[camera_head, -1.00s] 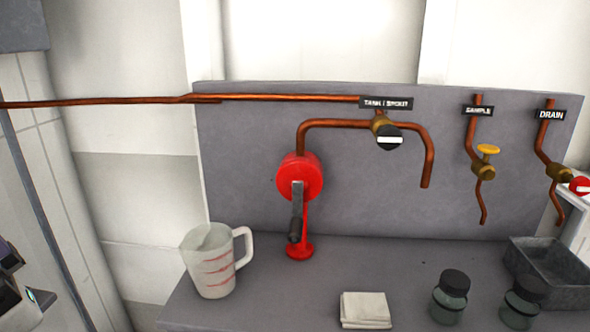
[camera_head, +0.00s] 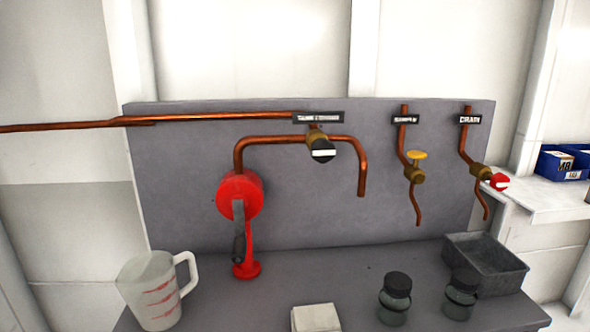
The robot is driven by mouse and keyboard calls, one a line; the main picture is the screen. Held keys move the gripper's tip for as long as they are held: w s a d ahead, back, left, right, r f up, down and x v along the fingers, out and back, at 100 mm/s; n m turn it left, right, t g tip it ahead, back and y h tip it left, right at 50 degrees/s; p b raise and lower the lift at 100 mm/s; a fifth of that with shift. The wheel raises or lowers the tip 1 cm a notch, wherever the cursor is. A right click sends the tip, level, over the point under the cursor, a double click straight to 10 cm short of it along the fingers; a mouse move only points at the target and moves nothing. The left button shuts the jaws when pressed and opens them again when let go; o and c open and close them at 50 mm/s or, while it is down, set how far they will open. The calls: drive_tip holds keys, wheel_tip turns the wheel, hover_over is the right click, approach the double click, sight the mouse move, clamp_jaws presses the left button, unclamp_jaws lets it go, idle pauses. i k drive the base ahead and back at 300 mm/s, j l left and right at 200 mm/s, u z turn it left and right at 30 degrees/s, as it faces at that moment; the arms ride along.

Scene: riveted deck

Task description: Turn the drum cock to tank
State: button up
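The drum cock (camera_head: 321,150) is a brass valve with a black knob carrying a white bar. It sits on the copper pipe under a black label (camera_head: 318,118), which reads TANK / SPOUT in the earlier view. The white bar lies roughly level. The copper spout pipe (camera_head: 361,180) bends down to its right, and a long copper pipe (camera_head: 200,118) runs off to the left. A red hand pump (camera_head: 240,194) with a grey crank stands below left of the cock. My gripper is not in view.
A sample valve (camera_head: 416,166) with a yellow handle and a drain valve (camera_head: 489,177) with a red knob are to the right. A measuring jug (camera_head: 153,290), folded cloth (camera_head: 316,318), two jars (camera_head: 395,300) and a grey tray (camera_head: 486,264) stand on the bench.

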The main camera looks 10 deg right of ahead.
sight(323, 150)
drive_tip(key=l, duration=0.85)
drive_tip(key=i+l, duration=0.1)
drive_tip(key=l, duration=0.75)
